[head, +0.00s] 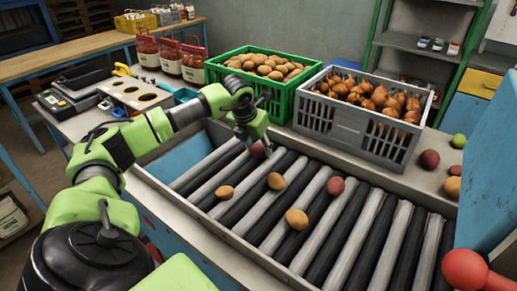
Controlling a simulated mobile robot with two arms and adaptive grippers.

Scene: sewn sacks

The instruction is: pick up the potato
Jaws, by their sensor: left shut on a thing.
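My left gripper (256,143) is over the far left part of the roller bed (330,215), its fingers pointing down. It is shut on a reddish round vegetable (258,150), partly hidden by the fingers; I cannot tell whether it is a potato or whether it touches the rollers. Tan potatoes lie on the rollers: one at the left (225,192), one in the middle (276,181) and one nearer (297,219). Another reddish round vegetable (335,186) lies to their right. My right gripper is not in view.
A green crate (285,97) full of potatoes and a grey crate (345,125) of onions stand behind the rollers. Loose produce, including a dark red one (429,159), lies on the right ledge.

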